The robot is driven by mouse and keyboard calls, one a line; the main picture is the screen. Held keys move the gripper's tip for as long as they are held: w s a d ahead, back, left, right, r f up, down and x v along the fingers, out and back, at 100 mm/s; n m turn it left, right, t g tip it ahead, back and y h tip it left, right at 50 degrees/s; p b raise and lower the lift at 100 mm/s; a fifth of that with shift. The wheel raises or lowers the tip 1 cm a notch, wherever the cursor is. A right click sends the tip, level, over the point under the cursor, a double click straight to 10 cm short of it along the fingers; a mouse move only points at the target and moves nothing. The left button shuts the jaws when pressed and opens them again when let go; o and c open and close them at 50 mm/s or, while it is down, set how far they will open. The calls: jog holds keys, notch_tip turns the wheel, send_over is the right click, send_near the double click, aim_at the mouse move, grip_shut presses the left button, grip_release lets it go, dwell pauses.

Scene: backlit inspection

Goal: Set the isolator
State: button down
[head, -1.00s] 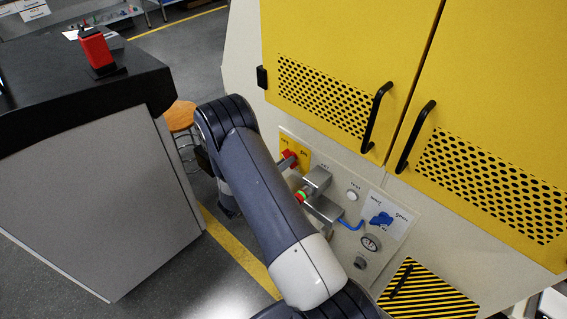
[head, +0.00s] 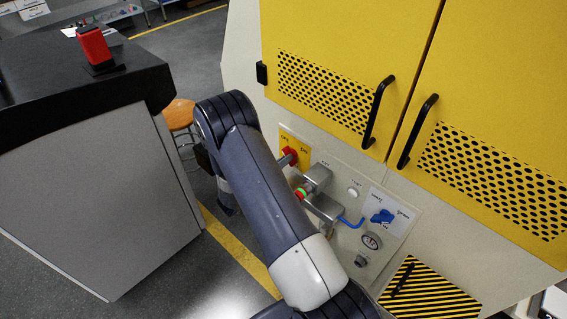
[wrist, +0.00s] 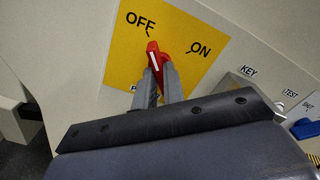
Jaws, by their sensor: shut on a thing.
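The isolator is a red handle on a yellow plate marked OFF and ON, on the front panel of the machine. In the wrist view the red handle (wrist: 154,56) stands upright, its tip pointing near the OFF mark, with a white line along it. My gripper (wrist: 160,72) is shut on the handle, with the two grey fingers on either side of its lower part. In the head view the red handle (head: 290,155) shows beside my arm on the yellow plate (head: 303,151). The handle's lower end is hidden by my fingers.
To the right on the panel are a key block (head: 318,178), a white test button (head: 353,192) and a blue valve knob (head: 383,216). Yellow cabinet doors (head: 350,60) with black handles stand above. A grey bench (head: 90,190) is at left.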

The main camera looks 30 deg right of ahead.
jog(key=m+b, duration=0.4)
jog(key=b, duration=0.1)
jog(key=shift+f+b, duration=0.3)
jog(key=shift+f, duration=0.05)
jog(key=m+b, duration=0.5)
jog(key=b, duration=0.2)
jog(key=m+b, duration=0.4)
jog(key=b, duration=0.2)
jog(key=shift+m, duration=0.4)
jog(key=m+b, duration=0.1)
jog(key=b, duration=0.1)
jog(key=m+b, duration=0.2)
jog(key=shift+r, duration=0.25)
jog(key=shift+r+b, duration=0.1)
jog(key=shift+b, duration=0.25)
jog(key=c, duration=1.5)
grip_release()
jog(key=v, duration=1)
jog(key=shift+a+p, duration=0.3)
jog(key=shift+a, duration=0.1)
